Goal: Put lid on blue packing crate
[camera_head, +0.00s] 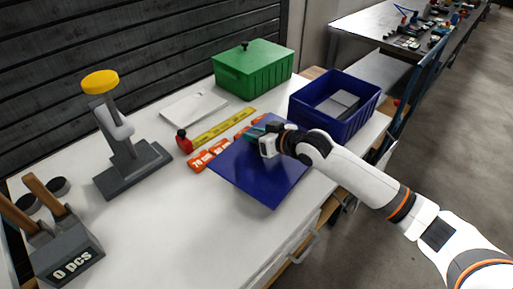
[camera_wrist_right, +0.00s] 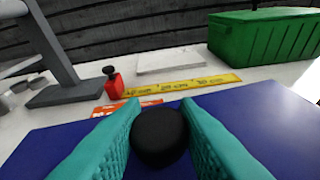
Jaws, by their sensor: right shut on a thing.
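The blue packing crate (camera_head: 333,103) stands open at the right end of the white table, with a grey block inside. The flat blue lid (camera_head: 262,179) is left of and in front of it, apart from the crate. My right gripper (camera_head: 266,138) is over the lid, shut on its black round knob (camera_wrist_right: 160,136). In the right wrist view the teal fingers (camera_wrist_right: 163,134) sit on both sides of the knob, with the blue lid (camera_wrist_right: 262,135) beneath. I cannot tell whether the lid touches the table. My left gripper is not in view.
A green lidded crate (camera_head: 253,70) stands behind. A yellow ruler (camera_head: 223,128), orange labels (camera_head: 205,158), a small red item (camera_head: 184,141) and a white panel (camera_head: 194,107) lie beyond the lid. A grey stand (camera_head: 133,170) and a tool holder (camera_head: 66,254) are at left.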

